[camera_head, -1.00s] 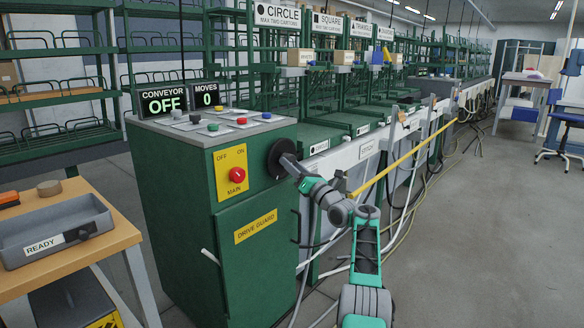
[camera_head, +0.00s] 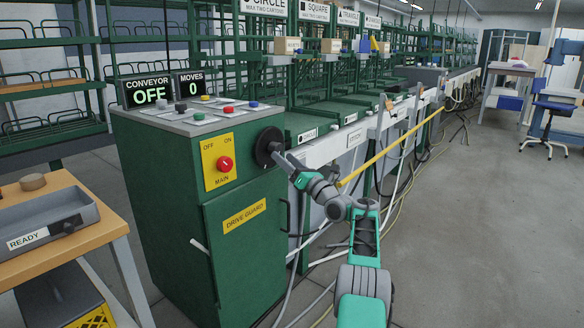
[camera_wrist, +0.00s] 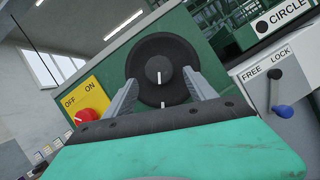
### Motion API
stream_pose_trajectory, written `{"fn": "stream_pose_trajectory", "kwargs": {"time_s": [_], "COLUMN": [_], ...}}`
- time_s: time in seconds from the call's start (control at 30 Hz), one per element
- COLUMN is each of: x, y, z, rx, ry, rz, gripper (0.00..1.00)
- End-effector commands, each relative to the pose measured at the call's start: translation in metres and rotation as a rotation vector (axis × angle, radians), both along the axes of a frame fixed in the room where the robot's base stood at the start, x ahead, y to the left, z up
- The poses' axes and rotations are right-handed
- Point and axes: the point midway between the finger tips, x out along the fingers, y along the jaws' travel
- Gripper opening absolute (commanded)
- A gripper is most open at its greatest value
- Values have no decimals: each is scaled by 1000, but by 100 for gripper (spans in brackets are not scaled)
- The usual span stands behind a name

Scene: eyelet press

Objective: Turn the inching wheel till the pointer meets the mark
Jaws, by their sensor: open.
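The inching wheel (camera_head: 267,146) is a black disc on the side of the green cabinet, partly hidden by my arm in the head view. In the wrist view the wheel (camera_wrist: 180,48) faces me, with a round raised hub at its centre. A white pointer line (camera_wrist: 159,77) on the hub points down. A short white mark (camera_wrist: 162,104) shows below it, near the lower rim, with a dark gap between them. My gripper (camera_wrist: 163,88) is open, its two grey fingers on either side of the hub, in front of the wheel. I cannot tell whether they touch it.
A red main switch (camera_head: 225,164) on a yellow OFF/ON plate is left of the wheel. A FREE/LOCK lever (camera_wrist: 281,111) with a blue knob is to its right. The conveyor display (camera_head: 148,92) reads OFF, and the moves display (camera_head: 191,84) reads 0. Open floor lies right.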

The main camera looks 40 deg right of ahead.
Motion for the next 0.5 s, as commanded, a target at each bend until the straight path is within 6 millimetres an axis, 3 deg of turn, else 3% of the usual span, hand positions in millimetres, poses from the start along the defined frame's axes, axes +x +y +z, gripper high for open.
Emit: {"fn": "stream_pose_trajectory", "kwargs": {"time_s": [0.2, 0.5], "x": [-33, -38], "y": [-7, -7], "z": [-13, -15], "rx": [1, 1], "ry": [0, 0], "rz": [-3, -1], "gripper": [65, 65]}}
